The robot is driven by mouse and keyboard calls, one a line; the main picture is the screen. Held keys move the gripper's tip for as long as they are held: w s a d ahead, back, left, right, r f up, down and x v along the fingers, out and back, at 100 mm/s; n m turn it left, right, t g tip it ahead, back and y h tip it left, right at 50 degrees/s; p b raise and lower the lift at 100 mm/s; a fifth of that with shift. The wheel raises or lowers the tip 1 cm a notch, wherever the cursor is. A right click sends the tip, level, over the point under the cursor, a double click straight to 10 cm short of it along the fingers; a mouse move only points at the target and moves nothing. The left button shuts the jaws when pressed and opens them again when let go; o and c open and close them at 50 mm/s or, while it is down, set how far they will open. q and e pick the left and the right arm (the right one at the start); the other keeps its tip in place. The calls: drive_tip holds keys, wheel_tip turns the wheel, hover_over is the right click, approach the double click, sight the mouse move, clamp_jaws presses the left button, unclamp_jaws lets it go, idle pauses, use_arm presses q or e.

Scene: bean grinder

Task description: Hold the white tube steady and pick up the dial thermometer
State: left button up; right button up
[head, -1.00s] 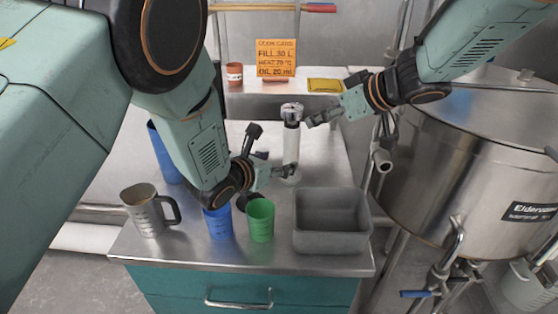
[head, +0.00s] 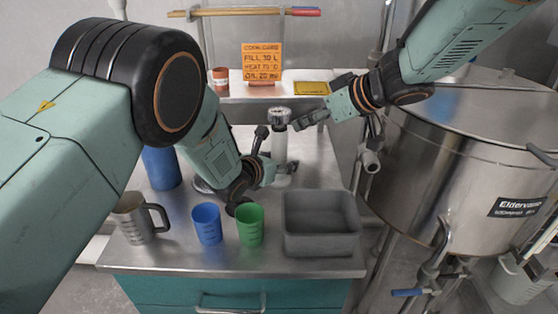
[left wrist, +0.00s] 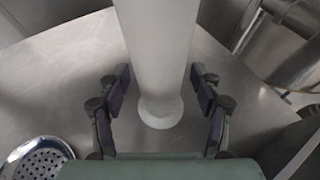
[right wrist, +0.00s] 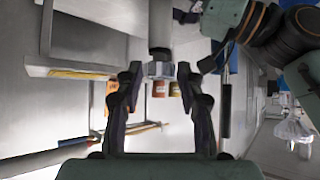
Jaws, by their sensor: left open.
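The white tube (head: 280,149) stands upright on the metal table, with the dial thermometer (head: 278,116) at its top. My left gripper (head: 284,168) is low beside the tube. In the left wrist view the open left gripper (left wrist: 159,88) has a finger on each side of the tube (left wrist: 160,50), with gaps visible. My right gripper (head: 300,122) is at the thermometer's right side, near the tube's top. In the right wrist view the right gripper (right wrist: 159,72) is open, and the thermometer head (right wrist: 160,64) shows between or just beyond its fingertips; contact cannot be told.
Blue cup (head: 207,224), green cup (head: 250,224), metal jug (head: 133,220) and grey bin (head: 320,222) stand along the table's front. A perforated metal disc (left wrist: 38,160) lies near the tube. A large steel kettle (head: 450,170) stands at right.

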use_arm(q)
clamp_jaws()
idle(0.6)
idle(0.6)
